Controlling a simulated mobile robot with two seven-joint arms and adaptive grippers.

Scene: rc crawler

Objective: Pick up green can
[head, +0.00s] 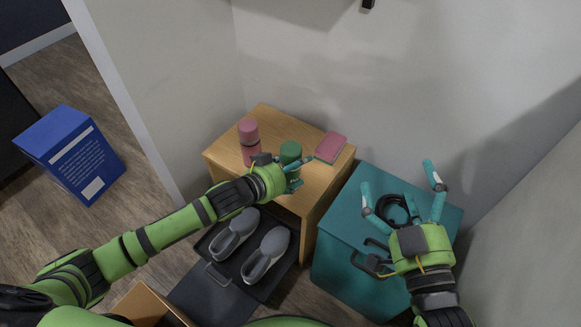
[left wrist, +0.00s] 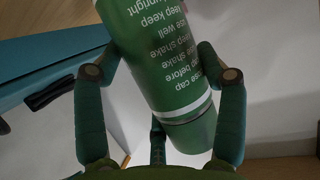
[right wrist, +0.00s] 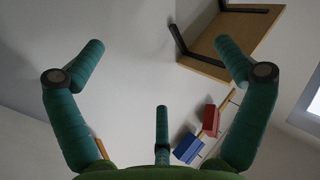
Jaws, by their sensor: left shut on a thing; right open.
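The green can (head: 290,152) is over the wooden cabinet's top in the head view, partly hidden by my left gripper (head: 293,170). My left gripper is shut on it. In the left wrist view the green can (left wrist: 165,60) shows white lettering and sits between the teal fingers. I cannot tell whether it touches the cabinet top. My right gripper (head: 405,200) is open and empty above the teal cabinet. In the right wrist view my right gripper (right wrist: 160,70) has its fingers spread with nothing between them.
A pink bottle (head: 249,142) stands on the wooden cabinet (head: 232,131) left of the can, and a pink book (head: 331,147) lies to its right. A black cable coil (head: 393,208) lies on the teal cabinet (head: 352,200). Grey shoes (head: 264,255) sit below. A blue box (head: 72,154) stands left.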

